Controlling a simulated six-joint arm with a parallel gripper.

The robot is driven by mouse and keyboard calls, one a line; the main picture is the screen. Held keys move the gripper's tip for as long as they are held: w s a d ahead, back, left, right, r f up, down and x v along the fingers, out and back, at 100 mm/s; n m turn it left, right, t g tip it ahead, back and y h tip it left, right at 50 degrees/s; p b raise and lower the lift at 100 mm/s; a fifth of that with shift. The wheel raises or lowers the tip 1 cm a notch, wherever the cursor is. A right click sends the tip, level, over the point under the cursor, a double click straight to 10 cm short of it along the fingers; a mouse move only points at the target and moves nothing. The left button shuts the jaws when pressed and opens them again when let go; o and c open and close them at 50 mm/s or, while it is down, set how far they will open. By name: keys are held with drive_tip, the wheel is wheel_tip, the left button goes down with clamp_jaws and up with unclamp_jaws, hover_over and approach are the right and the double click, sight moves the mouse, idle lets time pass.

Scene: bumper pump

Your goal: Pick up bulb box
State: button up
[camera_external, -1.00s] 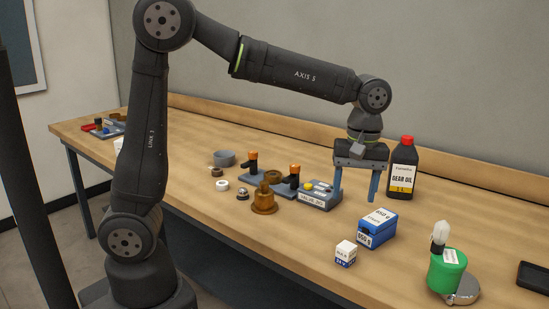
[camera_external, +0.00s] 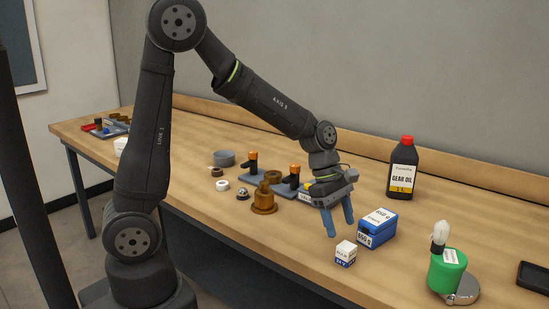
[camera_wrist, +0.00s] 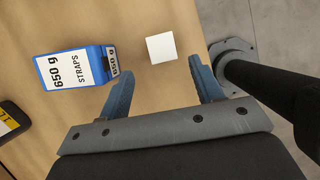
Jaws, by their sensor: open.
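The bulb box (camera_external: 345,253) is a small white and blue carton standing on the wooden bench near its front edge. In the wrist view its plain white top (camera_wrist: 161,47) shows just beyond the fingertips, between the lines of the two fingers. My gripper (camera_external: 341,229) is open and empty, with blue fingers tilted down toward the box from behind its left side. In the wrist view my gripper (camera_wrist: 160,78) has its fingers spread wider than the box, which is not between them.
A blue 650 g straps box (camera_external: 377,229) stands close to the right of the bulb box; it also shows in the wrist view (camera_wrist: 75,68). A gear oil bottle (camera_external: 403,168), a green container (camera_external: 447,270) and a brass part (camera_external: 264,200) stand around. The front bench edge is near.

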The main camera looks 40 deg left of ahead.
sight(345, 245)
drive_tip(key=shift+s+x, duration=0.2)
drive_tip(key=shift+x, duration=3.8)
drive_tip(key=shift+d+r, duration=0.1)
drive_tip(key=c, duration=1.1)
drive_tip(key=shift+o, duration=0.2)
